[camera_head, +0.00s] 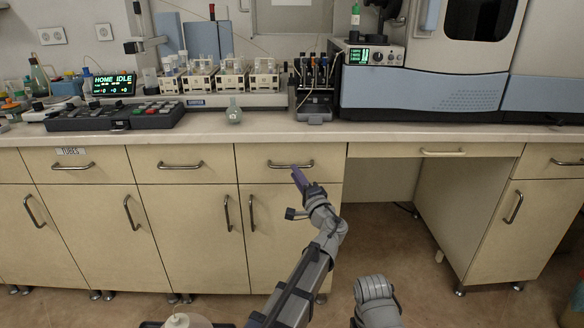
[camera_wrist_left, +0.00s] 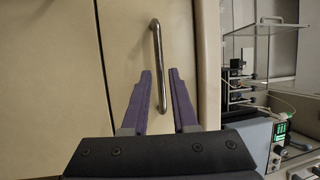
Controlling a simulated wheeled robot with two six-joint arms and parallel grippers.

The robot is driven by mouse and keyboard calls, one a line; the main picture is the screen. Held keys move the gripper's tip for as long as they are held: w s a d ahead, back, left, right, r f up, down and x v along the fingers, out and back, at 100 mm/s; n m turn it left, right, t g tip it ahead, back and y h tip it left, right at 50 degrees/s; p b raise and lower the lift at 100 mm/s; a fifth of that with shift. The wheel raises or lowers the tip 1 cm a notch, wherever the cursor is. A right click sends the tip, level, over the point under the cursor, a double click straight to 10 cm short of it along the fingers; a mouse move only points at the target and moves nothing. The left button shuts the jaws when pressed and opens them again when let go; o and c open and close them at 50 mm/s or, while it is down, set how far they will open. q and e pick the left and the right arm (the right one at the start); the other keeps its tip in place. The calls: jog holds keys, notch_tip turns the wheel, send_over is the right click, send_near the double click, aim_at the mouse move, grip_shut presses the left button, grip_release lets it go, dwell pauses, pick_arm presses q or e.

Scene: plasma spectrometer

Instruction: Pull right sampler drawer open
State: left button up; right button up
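The drawer (camera_head: 255,172) under the sampler stand has a beige front and a metal bar handle (camera_head: 283,163). Its front looks flush with the drawers beside it. My left gripper (camera_head: 297,172) is at the right part of this handle, its purple fingers reaching up to it. In the left wrist view my left gripper (camera_wrist_left: 160,72) is open, with one finger on each side of the handle (camera_wrist_left: 154,42). The handle runs between the fingertips and appears untouched; exact depth is hard to tell. My right gripper is not seen.
Other drawers with bar handles flank it, one labelled TUBES (camera_head: 70,151). Cupboard doors (camera_head: 195,230) sit below. The countertop (camera_head: 215,132) carries tube racks (camera_head: 230,80), a keyboard-like panel (camera_head: 115,117) and the spectrometer (camera_head: 425,90). An open knee space (camera_head: 385,190) lies to the right.

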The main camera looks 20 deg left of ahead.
pick_arm(q)
jog(key=shift+p+x, duration=0.3)
jog(key=shift+x, duration=1.85)
grip_shut()
